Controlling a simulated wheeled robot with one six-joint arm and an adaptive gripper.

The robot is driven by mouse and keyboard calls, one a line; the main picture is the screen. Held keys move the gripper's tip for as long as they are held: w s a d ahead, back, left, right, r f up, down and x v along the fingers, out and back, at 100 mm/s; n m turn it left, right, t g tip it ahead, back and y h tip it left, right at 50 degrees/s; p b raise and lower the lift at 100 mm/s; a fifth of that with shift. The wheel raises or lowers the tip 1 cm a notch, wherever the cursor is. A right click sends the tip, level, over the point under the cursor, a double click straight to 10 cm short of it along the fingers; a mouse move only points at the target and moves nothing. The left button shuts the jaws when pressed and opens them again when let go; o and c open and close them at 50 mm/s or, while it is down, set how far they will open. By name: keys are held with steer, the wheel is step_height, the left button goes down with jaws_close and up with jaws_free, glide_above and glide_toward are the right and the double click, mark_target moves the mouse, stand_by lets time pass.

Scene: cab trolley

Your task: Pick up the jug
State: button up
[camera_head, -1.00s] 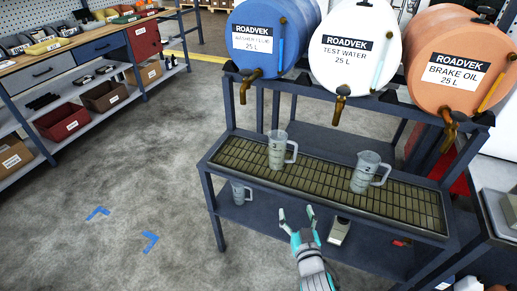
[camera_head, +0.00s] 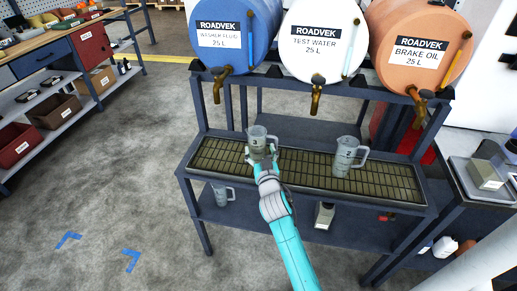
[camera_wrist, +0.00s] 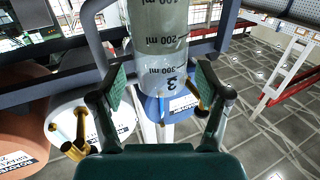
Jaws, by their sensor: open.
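A clear measuring jug marked 3 (camera_head: 257,133) stands upright on the slatted drip grid (camera_head: 215,155). My gripper (camera_head: 262,155) is at this jug from the front, its fingers open. In the wrist view the same jug (camera_wrist: 162,40) rises between the two spread fingers of my gripper (camera_wrist: 160,90), with gaps at both sides. Its handle shows at the left there. A second jug, marked 2 (camera_head: 343,160), stands on the grid to the right. A third jug (camera_head: 222,195) is on the lower shelf.
Blue (camera_head: 237,45), white (camera_head: 320,50) and orange (camera_head: 420,50) barrels lie above the grid, their taps hanging over it. A small grey object (camera_head: 324,215) is on the lower shelf.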

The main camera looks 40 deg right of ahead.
mark_target(259, 145)
steer(key=x, duration=0.4)
steer(key=shift+r, duration=0.3)
steer(key=shift+w+d, duration=0.3)
steer(key=shift+w, duration=0.25)
steer(key=c, duration=0.9)
